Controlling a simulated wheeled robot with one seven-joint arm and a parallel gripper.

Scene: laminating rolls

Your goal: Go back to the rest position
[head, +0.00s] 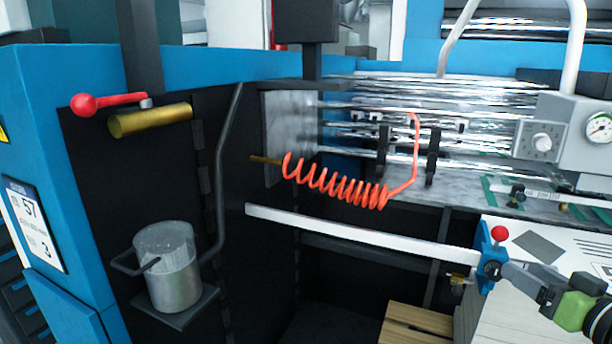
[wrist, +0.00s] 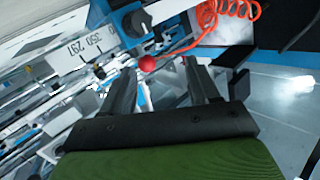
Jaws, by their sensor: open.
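My gripper (head: 526,283) is at the lower right of the head view, with its fingers pointing up-left toward a blue clamp block (head: 488,258) with a red knob (head: 499,233). In the wrist view, my gripper (wrist: 162,72) has its two dark fingers apart, with nothing held between them. The red knob (wrist: 147,63) shows just beyond the fingertips. I cannot tell whether a finger touches the blue block.
A white bar (head: 345,228) runs left from the clamp block. A coiled orange hose (head: 335,187) hangs above it. Shiny rollers (head: 400,95) and a gauge box (head: 575,135) lie behind. A wooden pallet (head: 415,330) is below.

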